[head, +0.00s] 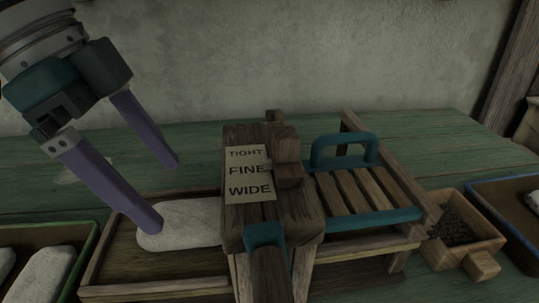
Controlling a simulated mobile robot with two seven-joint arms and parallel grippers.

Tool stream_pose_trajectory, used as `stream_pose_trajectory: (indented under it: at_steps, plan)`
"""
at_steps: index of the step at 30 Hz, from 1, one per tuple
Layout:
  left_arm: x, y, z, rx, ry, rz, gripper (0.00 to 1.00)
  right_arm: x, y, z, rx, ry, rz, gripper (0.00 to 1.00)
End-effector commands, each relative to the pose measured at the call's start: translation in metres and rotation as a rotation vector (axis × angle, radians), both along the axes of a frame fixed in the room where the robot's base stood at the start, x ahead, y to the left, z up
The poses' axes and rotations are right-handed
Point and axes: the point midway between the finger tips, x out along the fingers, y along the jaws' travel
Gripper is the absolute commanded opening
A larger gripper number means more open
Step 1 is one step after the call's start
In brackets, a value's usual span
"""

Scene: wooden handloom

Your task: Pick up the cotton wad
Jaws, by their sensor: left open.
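A whitish cotton wad (184,226) lies in a shallow wooden tray (115,268) left of the wooden post with the label. Its right end is partly hidden by that post. My left gripper (166,194) comes in from the upper left, above the tray. Its two purple fingers are spread apart with nothing between them. The nearer fingertip overlaps the left part of the wad in the picture; I cannot tell whether it touches. My right gripper is not in view.
A wooden device (275,200) labelled TIGHT, FINE, WIDE stands beside the wad. A slatted frame with a teal handle (343,145) is to its right. A green-edged tray (82,255) holds pale pieces at left. A small box (460,222) and blue-edged tray (505,181) are at right.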

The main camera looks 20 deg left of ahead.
Motion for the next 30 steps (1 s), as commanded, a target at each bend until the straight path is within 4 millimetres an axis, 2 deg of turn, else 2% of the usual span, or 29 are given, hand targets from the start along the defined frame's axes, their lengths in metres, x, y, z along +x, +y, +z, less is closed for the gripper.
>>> stream_pose_trajectory:
  at_steps: [9,12,19,30]
  plan:
    - [0.004,-0.019,-0.043,-0.002,0.001,-0.001,1.00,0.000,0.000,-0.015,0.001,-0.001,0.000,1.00]
    - [0.006,-0.021,-0.049,0.000,0.001,0.000,1.00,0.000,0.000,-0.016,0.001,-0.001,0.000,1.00]
    - [0.006,-0.021,-0.049,0.002,-0.001,-0.001,1.00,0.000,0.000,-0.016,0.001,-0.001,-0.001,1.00]
    - [0.006,-0.021,-0.048,0.001,0.000,-0.001,0.58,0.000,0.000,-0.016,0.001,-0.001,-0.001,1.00]
